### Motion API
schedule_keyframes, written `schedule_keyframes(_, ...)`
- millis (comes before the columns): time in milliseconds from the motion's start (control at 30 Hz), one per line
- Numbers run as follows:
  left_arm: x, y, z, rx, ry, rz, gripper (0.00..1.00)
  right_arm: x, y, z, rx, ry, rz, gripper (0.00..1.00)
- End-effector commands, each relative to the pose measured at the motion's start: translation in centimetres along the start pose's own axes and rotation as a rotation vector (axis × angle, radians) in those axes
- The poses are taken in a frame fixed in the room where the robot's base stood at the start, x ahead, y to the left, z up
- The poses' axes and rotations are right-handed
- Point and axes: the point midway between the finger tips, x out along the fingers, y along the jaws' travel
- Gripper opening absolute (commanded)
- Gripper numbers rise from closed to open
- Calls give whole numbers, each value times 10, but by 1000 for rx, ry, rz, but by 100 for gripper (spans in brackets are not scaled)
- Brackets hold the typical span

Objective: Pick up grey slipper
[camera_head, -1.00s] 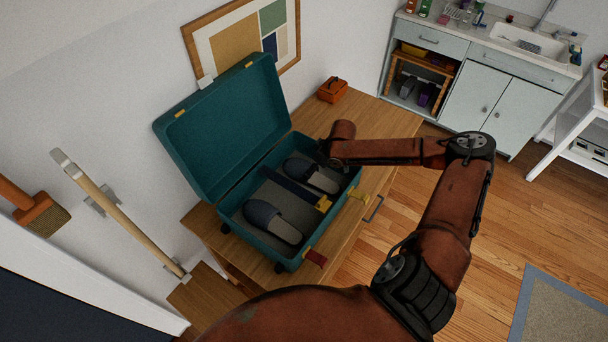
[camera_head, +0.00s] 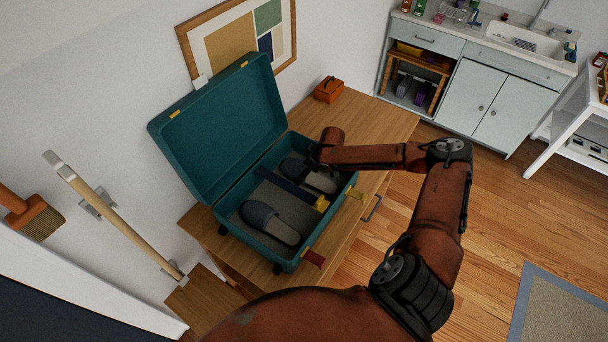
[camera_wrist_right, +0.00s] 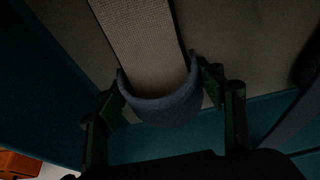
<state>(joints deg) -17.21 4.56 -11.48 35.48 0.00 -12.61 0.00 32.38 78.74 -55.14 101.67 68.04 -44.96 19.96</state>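Two grey slippers lie in an open teal suitcase (camera_head: 314,240). The nearer slipper (camera_head: 268,222) is on the left side, clear of my arm. The farther slipper (camera_head: 320,182) is on the right side, partly hidden by my right arm. In the right wrist view, my right gripper (camera_wrist_right: 162,88) has one finger on each side of the dark grey strap of this slipper (camera_wrist_right: 165,104). Both fingers are very close to its edges or touching; I cannot tell whether they are clamped. The slipper appears to rest in the suitcase. My left gripper is not in view.
The suitcase stands on a wooden desk (camera_head: 385,122), its lid (camera_head: 215,125) upright near the wall. The desk's right end is clear.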

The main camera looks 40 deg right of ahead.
Motion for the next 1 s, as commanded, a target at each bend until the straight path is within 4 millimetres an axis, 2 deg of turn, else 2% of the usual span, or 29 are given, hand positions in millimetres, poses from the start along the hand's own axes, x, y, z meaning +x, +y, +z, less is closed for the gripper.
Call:
schedule_keyframes(33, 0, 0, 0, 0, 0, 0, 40, 0, 0, 0, 0, 0, 0, 58)
schedule_keyframes(400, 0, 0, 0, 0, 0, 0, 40, 0, 0, 0, 0, 1, 1, 34)
schedule_keyframes(667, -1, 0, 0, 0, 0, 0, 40, -4, 1, -2, 0, 1, 1, 34)
schedule_keyframes(767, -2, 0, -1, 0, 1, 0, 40, -15, 1, -7, -1, 4, 2, 34)
schedule_keyframes(1000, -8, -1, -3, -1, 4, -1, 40, -59, 1, -25, -2, 4, 3, 34)
